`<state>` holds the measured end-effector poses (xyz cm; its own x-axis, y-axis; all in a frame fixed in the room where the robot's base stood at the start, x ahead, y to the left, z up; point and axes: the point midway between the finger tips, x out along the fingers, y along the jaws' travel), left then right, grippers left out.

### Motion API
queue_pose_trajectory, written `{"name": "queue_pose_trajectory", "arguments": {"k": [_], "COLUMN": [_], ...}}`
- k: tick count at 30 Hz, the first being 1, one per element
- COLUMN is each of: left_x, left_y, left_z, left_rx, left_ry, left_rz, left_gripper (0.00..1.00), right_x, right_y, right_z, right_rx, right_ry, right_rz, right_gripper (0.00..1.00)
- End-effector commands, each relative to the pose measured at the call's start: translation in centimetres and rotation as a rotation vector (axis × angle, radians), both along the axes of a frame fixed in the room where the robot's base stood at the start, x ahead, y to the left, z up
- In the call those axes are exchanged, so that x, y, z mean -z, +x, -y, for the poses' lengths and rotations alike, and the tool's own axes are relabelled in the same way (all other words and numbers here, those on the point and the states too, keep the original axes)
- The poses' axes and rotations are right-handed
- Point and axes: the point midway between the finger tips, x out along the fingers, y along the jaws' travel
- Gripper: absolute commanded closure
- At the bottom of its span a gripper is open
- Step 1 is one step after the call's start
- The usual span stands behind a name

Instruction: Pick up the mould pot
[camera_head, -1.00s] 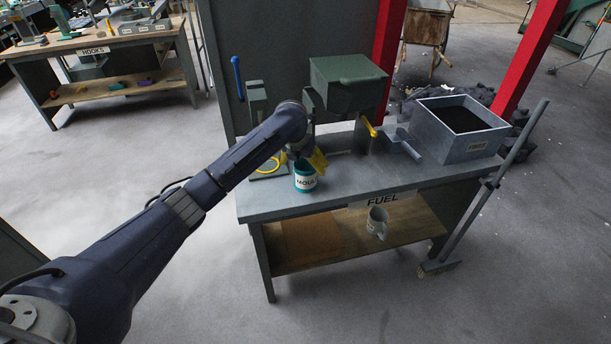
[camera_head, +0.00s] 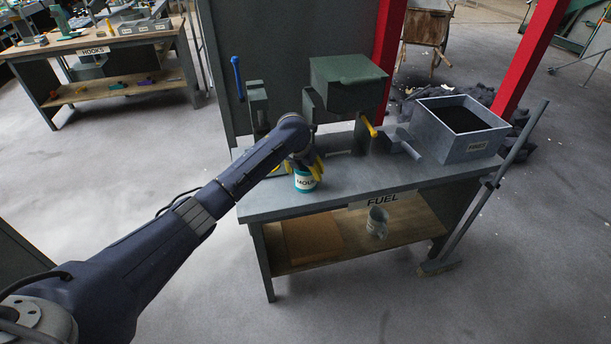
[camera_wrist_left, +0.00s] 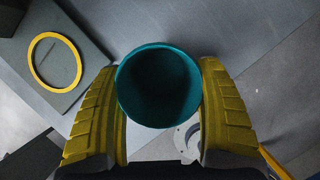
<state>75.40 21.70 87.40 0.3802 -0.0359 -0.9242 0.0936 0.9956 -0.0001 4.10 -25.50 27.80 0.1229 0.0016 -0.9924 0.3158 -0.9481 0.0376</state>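The mould pot (camera_head: 304,182) is a teal cup with a white label reading "MOULD". It stands on the fuel bench near its front left edge. My left gripper (camera_head: 303,168) has yellow fingers and is down at the pot. In the left wrist view the pot (camera_wrist_left: 159,88) is seen from above, empty and dark inside, with a finger of my left gripper (camera_wrist_left: 160,90) on each side. Both fingers are at or very near its wall; I cannot tell whether they press on it. My right gripper is not in view.
The fuel bench (camera_head: 365,182) carries a green machine (camera_head: 348,85) behind the pot and a grey box (camera_head: 455,130) of dark material at right. A yellow ring (camera_wrist_left: 55,63) lies left of the pot. A mug (camera_head: 377,222) stands on the lower shelf.

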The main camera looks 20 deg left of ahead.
Motion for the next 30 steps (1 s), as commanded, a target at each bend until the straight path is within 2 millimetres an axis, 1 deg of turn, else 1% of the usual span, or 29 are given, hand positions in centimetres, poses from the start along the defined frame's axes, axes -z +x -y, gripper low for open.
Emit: {"name": "queue_pose_trajectory", "arguments": {"k": [1,9,10,18,23,26,30], "left_x": [0.0,0.0,0.0,-0.1,-0.7,-1.6,-3.6], "left_y": [0.0,0.0,0.0,0.0,0.1,0.1,0.1], "left_z": [0.0,0.0,0.0,0.0,0.0,0.0,-0.1], "left_rx": [0.000,0.000,0.000,0.000,0.000,0.000,0.000], "left_ry": [0.000,0.000,0.000,0.000,0.000,0.001,0.000], "left_rz": [0.000,0.001,0.001,0.002,0.003,0.003,0.005], "left_gripper": [0.37,0.69,0.71,0.71,0.71,0.71,0.71], "right_x": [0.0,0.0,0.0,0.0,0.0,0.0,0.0], "right_y": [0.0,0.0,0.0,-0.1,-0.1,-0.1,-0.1], "right_z": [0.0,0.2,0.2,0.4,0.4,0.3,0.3], "right_rx": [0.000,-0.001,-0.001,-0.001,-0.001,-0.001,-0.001], "right_ry": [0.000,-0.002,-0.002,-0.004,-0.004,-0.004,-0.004], "right_rz": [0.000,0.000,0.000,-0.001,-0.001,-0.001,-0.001], "right_gripper": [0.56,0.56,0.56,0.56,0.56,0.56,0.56]}}
